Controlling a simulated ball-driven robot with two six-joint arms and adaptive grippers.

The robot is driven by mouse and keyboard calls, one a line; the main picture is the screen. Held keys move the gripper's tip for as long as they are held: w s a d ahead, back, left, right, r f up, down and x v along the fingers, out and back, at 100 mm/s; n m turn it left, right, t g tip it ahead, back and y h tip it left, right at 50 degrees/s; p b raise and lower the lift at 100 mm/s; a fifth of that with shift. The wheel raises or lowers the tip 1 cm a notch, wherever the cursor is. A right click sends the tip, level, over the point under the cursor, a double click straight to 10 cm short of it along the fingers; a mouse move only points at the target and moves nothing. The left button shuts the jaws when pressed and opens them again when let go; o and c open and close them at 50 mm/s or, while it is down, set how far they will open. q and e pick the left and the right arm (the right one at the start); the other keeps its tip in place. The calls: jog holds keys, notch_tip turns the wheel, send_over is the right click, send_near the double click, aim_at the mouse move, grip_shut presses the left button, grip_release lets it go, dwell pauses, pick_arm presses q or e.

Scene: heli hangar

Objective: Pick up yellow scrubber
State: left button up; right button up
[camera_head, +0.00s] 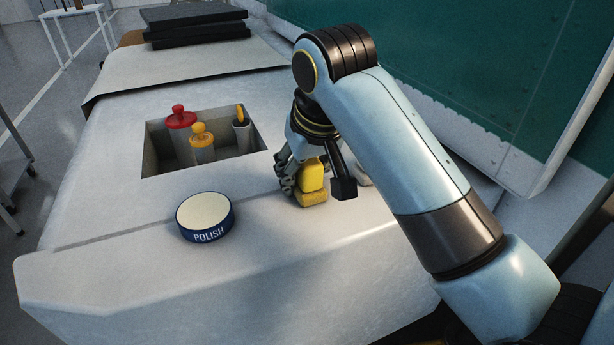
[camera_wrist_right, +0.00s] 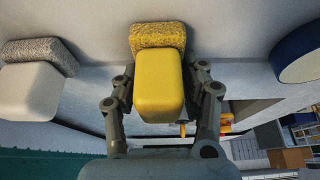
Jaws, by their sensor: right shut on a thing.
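The yellow scrubber (camera_head: 312,182) has a smooth yellow handle block on a rough yellow pad, and it is on or just above the pale surface in the head view. My right gripper (camera_head: 298,184) comes down over it and is shut on it. In the right wrist view the scrubber (camera_wrist_right: 158,82) sits between the two fingers of the right gripper (camera_wrist_right: 162,95), one finger along each side. I cannot tell whether its pad touches the surface. My left gripper is not in view.
A blue polish tin (camera_head: 205,218) lies left of the scrubber. Behind it, a recess (camera_head: 160,158) holds a red-topped bottle (camera_head: 180,118), a yellow-topped bottle (camera_head: 201,140) and a dark cup (camera_head: 242,130). A white scrubber with a grey pad (camera_wrist_right: 32,88) stands beside the yellow one in the wrist view.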

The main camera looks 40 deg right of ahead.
jog(key=shift+c, duration=1.3)
jog(key=shift+r, duration=0.6)
jog(key=r, duration=0.2)
jog(key=r+b, duration=0.1)
jog(key=shift+s+d+r, duration=0.25)
jog(key=shift+s+d, duration=0.15)
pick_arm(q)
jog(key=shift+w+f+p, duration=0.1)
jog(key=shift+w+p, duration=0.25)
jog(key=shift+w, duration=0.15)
pick_arm(e)
jog(key=s+d+r, duration=0.6)
jog(key=s, duration=0.2)
jog(key=shift+d+r, duration=0.2)
jog(key=shift+d, duration=0.2)
